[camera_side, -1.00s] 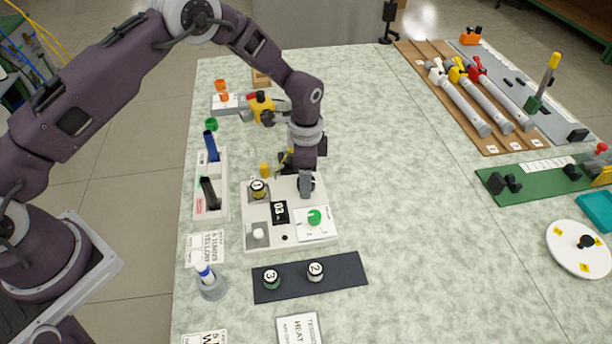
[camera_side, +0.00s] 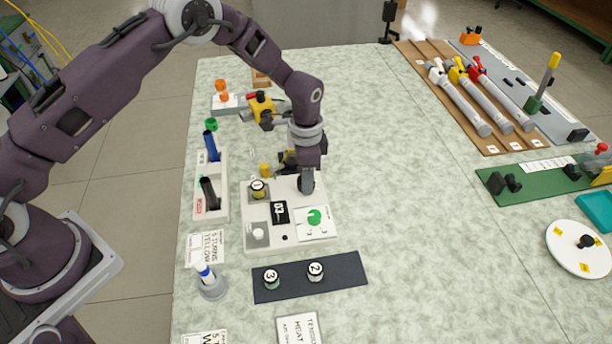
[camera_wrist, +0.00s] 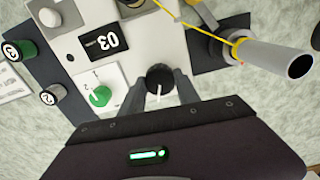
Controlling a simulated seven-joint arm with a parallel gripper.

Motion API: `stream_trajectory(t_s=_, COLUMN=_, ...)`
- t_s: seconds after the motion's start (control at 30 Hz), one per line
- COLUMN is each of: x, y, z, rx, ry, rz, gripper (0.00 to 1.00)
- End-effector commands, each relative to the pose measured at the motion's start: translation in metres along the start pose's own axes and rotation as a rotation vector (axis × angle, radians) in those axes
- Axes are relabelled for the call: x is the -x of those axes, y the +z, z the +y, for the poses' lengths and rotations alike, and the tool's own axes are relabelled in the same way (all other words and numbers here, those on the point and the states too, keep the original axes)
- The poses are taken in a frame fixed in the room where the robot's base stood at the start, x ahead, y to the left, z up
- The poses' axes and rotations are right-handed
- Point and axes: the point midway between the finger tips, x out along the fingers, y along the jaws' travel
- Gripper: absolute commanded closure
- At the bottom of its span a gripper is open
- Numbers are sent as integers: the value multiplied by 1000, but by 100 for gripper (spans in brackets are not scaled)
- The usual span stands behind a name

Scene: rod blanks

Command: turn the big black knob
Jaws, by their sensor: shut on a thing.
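The big black knob (camera_wrist: 159,78) sits on the white panel (camera_wrist: 128,62) in the wrist view, with a pale pointer mark on it. My gripper (camera_wrist: 160,88) is shut on the knob, one finger on each side. In the side view my gripper (camera_side: 307,188) comes down onto the panel's upper right corner and hides the knob. The panel (camera_side: 262,212) also carries a dark display reading 03 (camera_wrist: 101,41) and a green knob (camera_wrist: 99,95).
Two numbered pieces stand on a dark mat (camera_side: 335,275). The table's middle is clear.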

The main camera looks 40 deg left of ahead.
Motion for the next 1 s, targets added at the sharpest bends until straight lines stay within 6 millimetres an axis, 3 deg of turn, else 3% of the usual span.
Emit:
stream_trajectory(t_s=0.6, x=1, y=0, z=0, rx=566, ry=-1, rz=0, gripper=100)
stream_trajectory(t_s=1.0, x=1, y=0, z=0, rx=840, ry=-1, rz=2, gripper=100)
